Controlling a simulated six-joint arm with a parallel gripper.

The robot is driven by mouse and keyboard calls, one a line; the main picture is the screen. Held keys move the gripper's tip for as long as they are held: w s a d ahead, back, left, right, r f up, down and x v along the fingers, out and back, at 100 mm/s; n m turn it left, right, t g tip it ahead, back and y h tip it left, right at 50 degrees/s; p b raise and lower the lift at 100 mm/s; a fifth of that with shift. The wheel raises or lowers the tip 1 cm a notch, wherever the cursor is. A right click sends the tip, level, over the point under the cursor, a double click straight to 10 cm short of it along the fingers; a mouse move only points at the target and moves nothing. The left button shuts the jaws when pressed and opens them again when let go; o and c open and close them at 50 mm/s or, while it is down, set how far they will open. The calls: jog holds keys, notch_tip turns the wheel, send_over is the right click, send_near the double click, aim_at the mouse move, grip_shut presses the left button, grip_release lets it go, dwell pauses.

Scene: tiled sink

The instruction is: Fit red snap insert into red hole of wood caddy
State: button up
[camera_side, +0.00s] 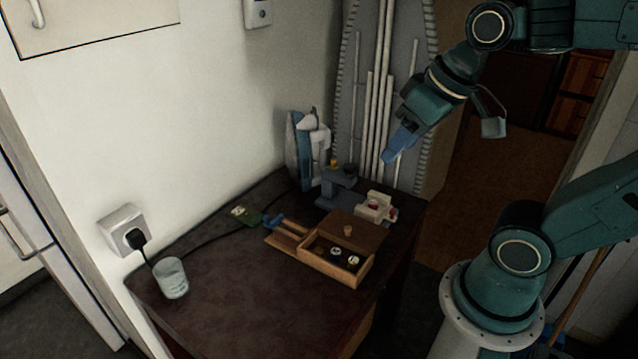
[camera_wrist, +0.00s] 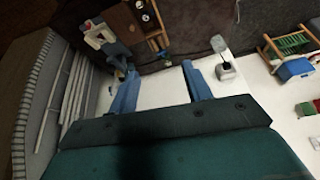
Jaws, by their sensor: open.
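The wooden box (camera_side: 323,263), which looks like the wood caddy, sits near the table's right edge, with a brown knobbed lid or panel and small round dark and white pieces in its open part. It is partly cut off in the wrist view (camera_wrist: 131,33). A cream block (camera_side: 376,207) with red parts is behind it; I cannot tell which red part is the insert or the hole. The block also shows in the wrist view (camera_wrist: 97,33). My gripper (camera_side: 388,158) has blue fingers, open and empty, above and behind the block. Both fingers show in the wrist view (camera_wrist: 160,72).
A glass (camera_side: 172,278) stands front left, near a plugged socket (camera_side: 126,230) and cable. The table's front middle is clear.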

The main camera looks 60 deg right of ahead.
jog(key=w+d+f+m+g, duration=0.2)
jog(key=w+d+m, duration=0.25)
jog(key=w, duration=0.25)
jog(key=m+g, duration=0.3)
jog(key=m, duration=0.6)
send_over(372, 202)
notch_tip(372, 202, down, 20)
jog(key=shift+f, duration=4.3)
jog(key=shift+f, duration=0.1)
